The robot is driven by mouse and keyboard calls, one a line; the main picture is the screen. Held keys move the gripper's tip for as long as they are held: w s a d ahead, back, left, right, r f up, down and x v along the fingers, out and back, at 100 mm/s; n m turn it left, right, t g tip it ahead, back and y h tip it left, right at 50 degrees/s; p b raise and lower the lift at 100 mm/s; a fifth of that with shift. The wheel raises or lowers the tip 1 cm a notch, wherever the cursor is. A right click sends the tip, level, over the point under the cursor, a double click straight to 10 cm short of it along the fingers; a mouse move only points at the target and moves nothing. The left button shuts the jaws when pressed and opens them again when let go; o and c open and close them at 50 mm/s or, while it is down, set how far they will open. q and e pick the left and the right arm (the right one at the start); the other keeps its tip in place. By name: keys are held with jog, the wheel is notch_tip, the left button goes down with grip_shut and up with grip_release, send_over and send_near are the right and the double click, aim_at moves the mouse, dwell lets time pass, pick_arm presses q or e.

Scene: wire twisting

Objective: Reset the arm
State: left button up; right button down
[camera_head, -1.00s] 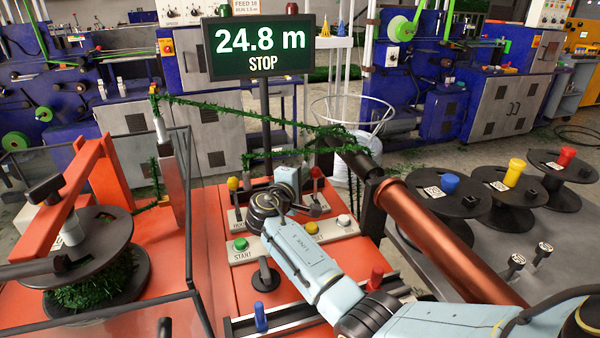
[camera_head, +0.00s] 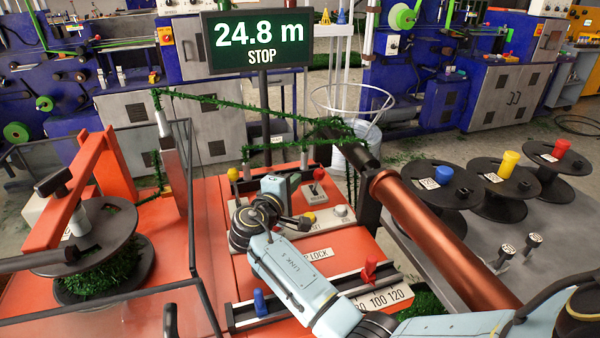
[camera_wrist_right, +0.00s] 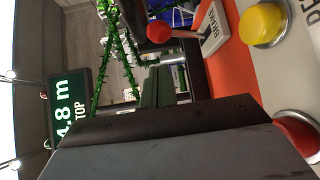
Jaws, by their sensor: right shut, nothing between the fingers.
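My right arm (camera_head: 298,270) reaches in from the lower right over the orange machine's control panel. Its gripper (camera_head: 303,223) is small and dark in the head view, shut and empty, above the panel's buttons. In the right wrist view the dark gripper body (camera_wrist_right: 190,135) fills the lower part, and its fingertips are hard to make out. A red-knobbed lever (camera_head: 318,173) stands just behind the gripper; its red knob also shows in the wrist view (camera_wrist_right: 158,31), with a yellow button (camera_wrist_right: 262,23) to its right. My left gripper is not in view.
The display (camera_head: 258,42) reads 24.8 m and STOP. A green tinsel strand (camera_head: 245,108) runs above the panel. A copper tube (camera_head: 440,235) lies right of my arm. A spool (camera_head: 95,240) with green winding sits at left; spools with coloured knobs (camera_head: 505,180) stand at right.

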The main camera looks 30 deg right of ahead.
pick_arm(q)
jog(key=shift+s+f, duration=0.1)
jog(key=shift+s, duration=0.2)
pick_arm(e)
jog(key=shift+s+a, duration=0.4)
jog(key=shift+a, duration=0.15)
